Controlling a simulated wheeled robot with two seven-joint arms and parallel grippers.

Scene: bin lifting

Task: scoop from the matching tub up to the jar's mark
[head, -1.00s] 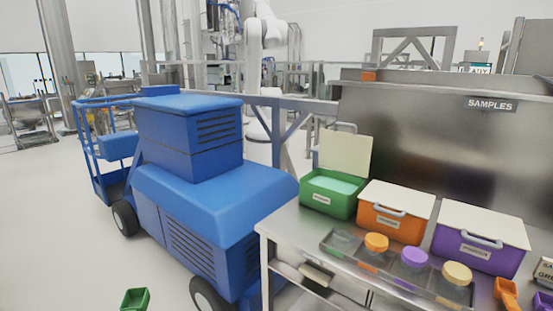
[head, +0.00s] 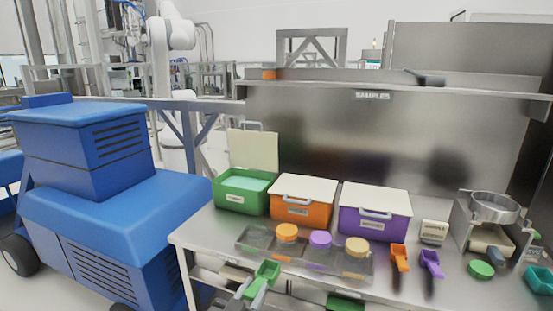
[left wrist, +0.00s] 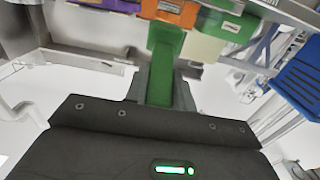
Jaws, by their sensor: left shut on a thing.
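My left gripper (head: 254,292) is shut on the handle of a green scoop (head: 267,271), held at the bench's front edge, before the jar rack. The scoop's handle (left wrist: 164,72) shows between the fingers in the left wrist view. The green tub (head: 238,200) stands open at the back left, its pale lid raised, with pale green contents. An unlidded clear jar (head: 259,238) stands at the left end of the rack; its mark and fill cannot be made out. A green lid (head: 481,269) lies at the right. My right gripper is not in view.
Closed orange (head: 300,209) and purple (head: 372,224) tubs stand beside the green one. Jars with orange, purple and yellow lids fill the rack. Orange (head: 399,257) and purple (head: 430,263) scoops, a small card (head: 433,232) and a metal bowl (head: 494,207) are right. A blue machine (head: 110,215) stands left.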

